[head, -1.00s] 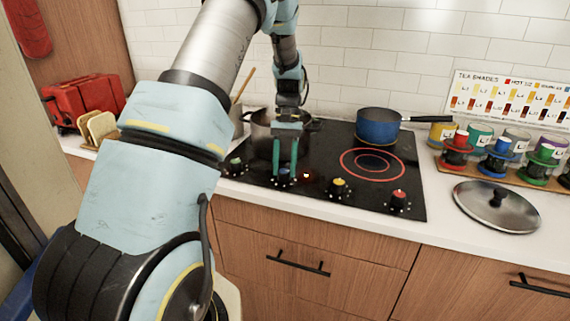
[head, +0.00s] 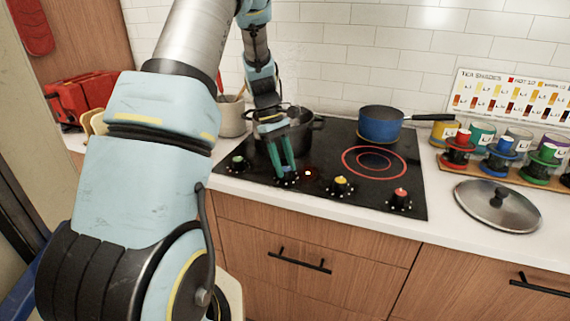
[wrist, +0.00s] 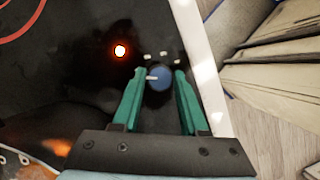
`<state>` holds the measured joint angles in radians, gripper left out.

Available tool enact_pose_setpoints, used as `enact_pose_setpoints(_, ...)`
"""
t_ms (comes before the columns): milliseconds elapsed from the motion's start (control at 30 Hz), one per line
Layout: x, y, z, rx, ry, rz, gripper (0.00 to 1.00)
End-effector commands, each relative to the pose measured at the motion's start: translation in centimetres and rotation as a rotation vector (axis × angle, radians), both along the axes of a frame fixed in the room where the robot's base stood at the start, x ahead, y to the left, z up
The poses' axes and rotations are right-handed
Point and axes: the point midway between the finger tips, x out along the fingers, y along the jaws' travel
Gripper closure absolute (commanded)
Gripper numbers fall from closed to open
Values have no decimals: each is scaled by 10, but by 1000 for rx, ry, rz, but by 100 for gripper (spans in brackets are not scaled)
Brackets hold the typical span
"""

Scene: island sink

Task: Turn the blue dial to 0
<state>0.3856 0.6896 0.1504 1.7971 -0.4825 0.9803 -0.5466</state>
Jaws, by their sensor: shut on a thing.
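The blue dial (head: 288,175) is on the front strip of the black cooktop (head: 262,168), between the green dial (head: 238,164) and the yellow dial (head: 340,186). In the wrist view the blue dial (wrist: 157,77) shows a white pointer mark toward its left side, with several pale marks around it. My gripper (head: 287,172) reaches down to it with teal fingers, one on each side. In the wrist view my gripper (wrist: 158,78) is shut on the blue dial. A lit orange-red light (wrist: 120,50) glows beside it. The numbers are not readable.
A dark pot (head: 300,138) stands behind my gripper. A blue saucepan (head: 380,125) stands at the back right, behind a glowing red ring (head: 375,162). A red dial (head: 400,198) is farther right. A lid (head: 497,205) lies on the white counter.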

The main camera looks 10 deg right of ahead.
Motion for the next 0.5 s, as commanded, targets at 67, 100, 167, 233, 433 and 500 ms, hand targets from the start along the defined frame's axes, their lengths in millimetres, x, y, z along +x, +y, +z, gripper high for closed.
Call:
enact_pose_setpoints(67, -1, 1, 0, 1, 0, 72, 100)
enact_pose_setpoints(100, -1, 1, 0, 0, 0, 106, 100)
enact_pose_setpoints(167, -1, 1, 0, 0, 0, 157, 100)
enact_pose_setpoints(233, -1, 2, 0, 0, 0, 212, 100)
enact_pose_setpoints(433, -2, 2, 0, 0, -1, 339, 100)
enact_pose_setpoints(500, -2, 2, 0, 1, 1, 373, 100)
